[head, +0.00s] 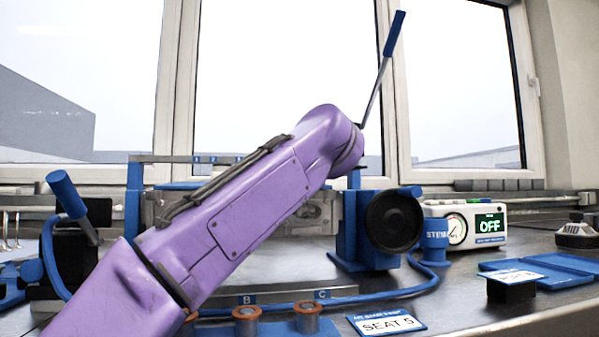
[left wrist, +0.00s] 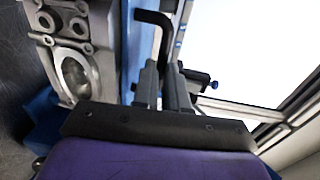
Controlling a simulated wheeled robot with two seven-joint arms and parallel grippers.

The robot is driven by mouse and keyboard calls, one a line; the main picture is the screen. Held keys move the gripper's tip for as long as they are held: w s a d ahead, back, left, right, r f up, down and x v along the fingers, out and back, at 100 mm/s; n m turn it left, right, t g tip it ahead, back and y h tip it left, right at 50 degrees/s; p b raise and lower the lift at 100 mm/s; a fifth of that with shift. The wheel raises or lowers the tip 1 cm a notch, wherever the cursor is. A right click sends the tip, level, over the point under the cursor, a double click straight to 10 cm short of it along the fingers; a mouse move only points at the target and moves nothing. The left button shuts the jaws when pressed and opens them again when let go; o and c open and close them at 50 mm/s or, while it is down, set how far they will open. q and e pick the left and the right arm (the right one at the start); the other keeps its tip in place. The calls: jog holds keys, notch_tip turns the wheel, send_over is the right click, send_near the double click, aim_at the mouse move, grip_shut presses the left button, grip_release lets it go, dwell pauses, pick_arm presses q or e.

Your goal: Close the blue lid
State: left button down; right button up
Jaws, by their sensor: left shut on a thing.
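My left arm crosses the head view from lower left, and its gripper is hidden behind the purple wrist there. In the left wrist view my left gripper (left wrist: 163,88) is shut, with a black bent bar (left wrist: 152,17) running down between its fingers. A flat blue case (head: 562,268) lies open on the bench at the right of the head view, far from my left gripper. I cannot tell which part of it is the lid. My right gripper is in neither view.
A metal engine part (left wrist: 75,70) stands beside the gripper. A blue-handled lever (head: 394,35) rises behind my wrist. A blue stand with a black disc (head: 393,220), a gauge box (head: 485,226) reading OFF, a blue hose and a SEAT 5 card (head: 387,322) occupy the bench.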

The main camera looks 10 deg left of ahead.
pick_arm(q)
jog(key=shift+a+f, duration=0.1)
jog(key=shift+a, duration=0.25)
jog(key=c, duration=1.2)
grip_release()
jog(key=shift+a, duration=0.15)
jog(key=shift+o, duration=0.3)
jog(key=shift+a+f, duration=0.1)
jog(key=shift+a, duration=0.25)
jog(key=shift+d, duration=0.5)
jog(key=shift+s, duration=0.15)
jog(key=b+v, duration=0.2)
jog(key=v, duration=0.8)
jog(key=shift+d, duration=0.2)
